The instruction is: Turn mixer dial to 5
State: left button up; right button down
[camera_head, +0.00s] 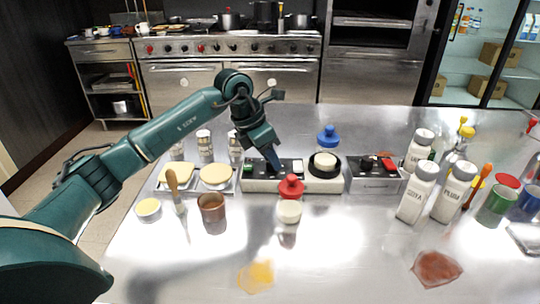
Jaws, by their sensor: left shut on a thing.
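A long white appliance with a black top (263,185), which looks like the mixer, stands at the middle of the steel counter. A round black-rimmed part with a pale top (324,163) sits on its right half. My left gripper (273,163) points down onto the left half of the appliance, its fingers closed at the top panel. The fingers cover what they hold, probably the dial, and I cannot read any number or pointer. My right gripper is not in view.
A red-capped jar (289,212) stands close in front of the appliance, and a blue-capped bottle (328,139) behind it. A brown cup (212,213) is front left. A grey box with red and black controls (375,185) is to the right, near white shakers (418,195). Yellow (256,277) and red (436,268) spills mark the front counter.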

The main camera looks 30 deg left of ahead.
pick_arm(q)
jog(key=m+g, duration=0.1)
jog(key=m, duration=0.2)
jog(key=m+g+h, duration=0.1)
jog(key=m, duration=0.2)
jog(key=shift+w+r, duration=0.1)
jog(key=shift+w, duration=0.05)
jog(key=m+g, duration=0.1)
jog(key=m, duration=0.3)
jog(key=shift+w+g, duration=0.1)
jog(key=shift+g, duration=0.3)
jog(key=shift+m, duration=0.4)
jog(key=o, duration=1)
jog(key=v, duration=1.3)
jog(key=shift+a+p, duration=0.2)
jog(key=shift+p, duration=0.1)
jog(key=shift+w, duration=0.1)
